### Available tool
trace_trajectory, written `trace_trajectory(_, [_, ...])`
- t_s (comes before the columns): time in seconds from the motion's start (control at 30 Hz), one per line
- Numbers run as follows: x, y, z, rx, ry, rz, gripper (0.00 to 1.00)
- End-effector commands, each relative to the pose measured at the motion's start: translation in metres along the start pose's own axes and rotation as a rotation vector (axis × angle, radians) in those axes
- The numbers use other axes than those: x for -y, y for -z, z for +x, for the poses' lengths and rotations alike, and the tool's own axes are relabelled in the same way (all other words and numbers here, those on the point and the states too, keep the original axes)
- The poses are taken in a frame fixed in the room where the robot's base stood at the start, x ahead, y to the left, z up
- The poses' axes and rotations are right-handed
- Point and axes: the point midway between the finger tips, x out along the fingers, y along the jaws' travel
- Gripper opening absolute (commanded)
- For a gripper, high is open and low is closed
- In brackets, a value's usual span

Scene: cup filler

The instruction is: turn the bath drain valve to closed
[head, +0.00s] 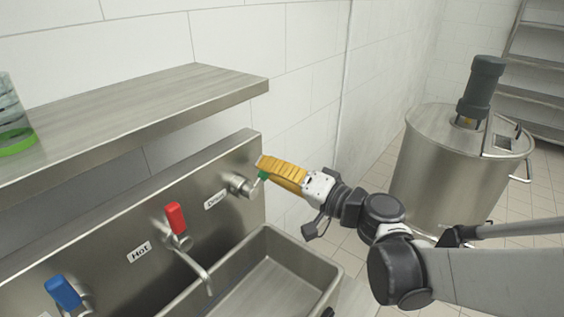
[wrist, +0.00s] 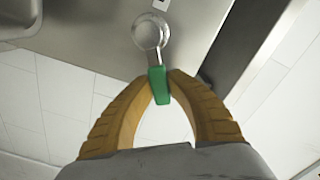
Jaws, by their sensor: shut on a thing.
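The drain valve (head: 240,186) is a round metal fitting on the steel back panel, beside a label that appears to read "Drain". Its green handle (head: 263,175) points away from the panel in the head view. In the wrist view, the metal valve body (wrist: 150,34) is at the top and the green handle (wrist: 159,88) extends down from it. My gripper (head: 266,168) has yellow ribbed fingers, shut on the green handle; the fingertips (wrist: 163,80) meet on both its sides. The fingers hide part of the handle in the head view.
A red hot-water handle (head: 175,218), a blue handle (head: 63,291) and a spout (head: 194,268) are left of the valve. The steel basin (head: 320,264) lies below. A steel shelf (head: 150,112) overhangs the left side. A large motor-topped tank (head: 440,170) stands right.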

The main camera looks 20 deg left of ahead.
Motion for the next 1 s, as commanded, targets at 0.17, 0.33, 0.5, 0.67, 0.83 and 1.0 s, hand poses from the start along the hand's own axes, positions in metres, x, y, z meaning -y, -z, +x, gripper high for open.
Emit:
trace_trajectory(0.17, [0.013,0.0,0.001,0.0,0.001,-0.164,0.0])
trace_trajectory(0.33, [0.022,-0.002,0.001,0.0,0.002,-0.325,0.0])
trace_trajectory(0.5, [0.032,-0.007,0.001,-0.001,0.001,-0.486,0.0])
trace_trajectory(0.67, [0.039,-0.012,0.001,0.0,0.002,-0.635,0.0])
trace_trajectory(0.83, [0.046,-0.018,0.0,-0.001,0.001,-0.776,0.0])
trace_trajectory(1.0, [0.05,-0.023,0.001,-0.001,0.002,-0.89,0.0])
